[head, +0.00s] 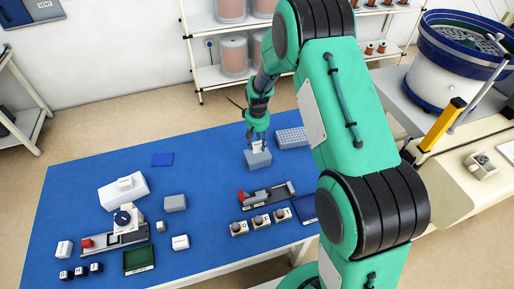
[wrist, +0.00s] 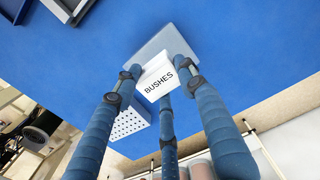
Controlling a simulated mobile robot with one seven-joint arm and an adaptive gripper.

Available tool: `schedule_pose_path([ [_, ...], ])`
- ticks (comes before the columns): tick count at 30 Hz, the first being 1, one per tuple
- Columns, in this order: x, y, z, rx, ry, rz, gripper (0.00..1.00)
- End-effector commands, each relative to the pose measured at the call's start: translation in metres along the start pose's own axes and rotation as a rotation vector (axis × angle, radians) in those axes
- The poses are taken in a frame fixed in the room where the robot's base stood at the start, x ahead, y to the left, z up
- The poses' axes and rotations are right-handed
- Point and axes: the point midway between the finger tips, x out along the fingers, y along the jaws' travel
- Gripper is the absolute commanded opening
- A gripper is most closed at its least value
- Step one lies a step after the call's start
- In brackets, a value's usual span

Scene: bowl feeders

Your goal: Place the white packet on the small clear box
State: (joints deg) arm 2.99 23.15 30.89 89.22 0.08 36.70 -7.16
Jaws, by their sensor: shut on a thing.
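My gripper (head: 258,143) is shut on a white packet marked BUSHES (wrist: 157,83). In the wrist view, its blue fingers (wrist: 155,80) close around the packet's sides. The packet also shows small and pale below the fingers in the head view (head: 257,147). Directly beneath it is a small pale grey, clear-looking box (head: 258,162) on the blue table, which also shows behind the packet in the wrist view (wrist: 163,44). I cannot tell whether the packet touches the box top. The fingers hide part of both.
A perforated grey block (head: 292,138) stands close on the right of the box. A rail fixture with a red part (head: 266,195) and several small white units lie in front. At left are a white box (head: 124,192) and a grey block (head: 174,203). The table's middle is clear.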

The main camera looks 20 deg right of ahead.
Motion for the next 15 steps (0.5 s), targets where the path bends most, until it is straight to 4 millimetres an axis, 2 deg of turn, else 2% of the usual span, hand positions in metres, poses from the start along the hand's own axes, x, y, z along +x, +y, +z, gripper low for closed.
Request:
schedule_pose_path([
  [4,0.0006,0.0008,-0.0067,0.000,0.001,0.000,0.08],
  [15,0.0032,0.0008,-0.0064,0.000,0.000,0.000,0.08],
])
